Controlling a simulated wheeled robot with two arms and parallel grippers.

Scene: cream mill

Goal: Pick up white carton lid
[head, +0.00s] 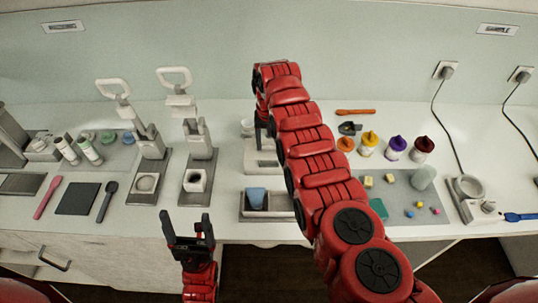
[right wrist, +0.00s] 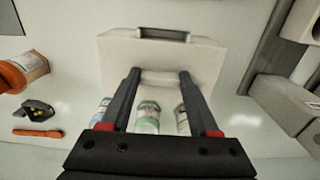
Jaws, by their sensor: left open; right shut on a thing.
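My right gripper (right wrist: 160,76) is shut on a pale piece (right wrist: 160,79) that looks like the white carton lid, at the front of a white box-like body with a dark slot (right wrist: 120,55) in the right wrist view. I cannot tell whether the piece is apart from that body. In the head view my red right arm hides most of this spot; the dark right gripper (head: 262,116) shows above a white stand (head: 262,157). My left gripper (head: 187,226) is open and empty in front of the counter edge.
Two white presses (head: 150,140) (head: 200,140) stand to the left. Paint-like bottles (head: 369,143) and a grey mat (head: 405,205) lie to the right. Small bottles (right wrist: 147,117) show between my fingers.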

